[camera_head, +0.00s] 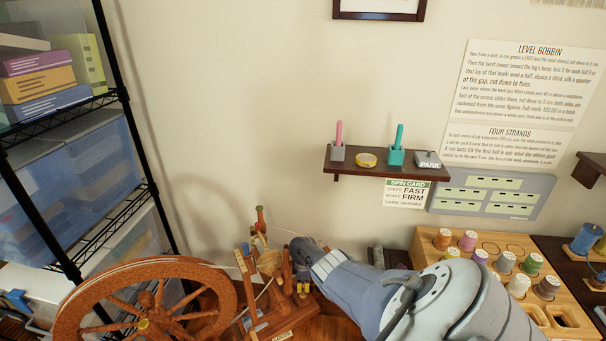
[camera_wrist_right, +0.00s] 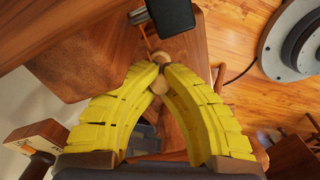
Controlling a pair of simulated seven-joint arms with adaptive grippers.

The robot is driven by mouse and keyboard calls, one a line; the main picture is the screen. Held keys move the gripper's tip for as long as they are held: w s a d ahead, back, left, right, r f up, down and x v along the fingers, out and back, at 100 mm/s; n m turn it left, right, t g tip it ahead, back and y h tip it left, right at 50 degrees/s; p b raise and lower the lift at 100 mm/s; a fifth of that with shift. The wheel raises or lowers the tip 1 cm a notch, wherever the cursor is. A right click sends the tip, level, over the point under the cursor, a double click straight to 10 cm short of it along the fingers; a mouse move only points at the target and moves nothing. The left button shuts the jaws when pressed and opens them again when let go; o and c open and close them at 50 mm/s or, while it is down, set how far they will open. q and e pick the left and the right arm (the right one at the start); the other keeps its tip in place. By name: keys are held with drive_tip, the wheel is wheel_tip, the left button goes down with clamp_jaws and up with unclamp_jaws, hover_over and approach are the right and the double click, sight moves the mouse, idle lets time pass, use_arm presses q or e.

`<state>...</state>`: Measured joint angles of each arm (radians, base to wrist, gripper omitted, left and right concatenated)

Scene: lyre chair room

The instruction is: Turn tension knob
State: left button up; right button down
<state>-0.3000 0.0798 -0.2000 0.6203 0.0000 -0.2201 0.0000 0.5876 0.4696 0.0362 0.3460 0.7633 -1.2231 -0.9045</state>
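The wooden spinning wheel (camera_head: 145,268) stands at the bottom of the head view, its spoked wheel at left and its upright posts (camera_head: 286,272) at right. My right gripper (camera_head: 300,262) reaches in from the right beside these posts; its fingers are hard to make out there. In the right wrist view, the yellow fingers (camera_wrist_right: 160,70) curve inward and close on a small rounded wooden knob (camera_wrist_right: 159,85), which shows between and just beyond their tips. The tension knob is not clear in the head view. My left gripper is not in view.
A wall shelf (camera_head: 385,171) holds small pots and a yellow roll. A wooden rack (camera_head: 428,250) of colored spools stands at right, partly behind my right arm. A black wire shelf (camera_head: 115,115) with boxes and blue bins stands at left.

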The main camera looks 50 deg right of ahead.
sight(303, 285)
idle(0.4)
drive_tip(key=c, duration=1.3)
unclamp_jaws()
drive_tip(key=shift+r, duration=0.15)
drive_tip(key=shift+r, duration=0.4)
wheel_tip(303, 285, up, 11)
drive_tip(key=shift+f, duration=0.1)
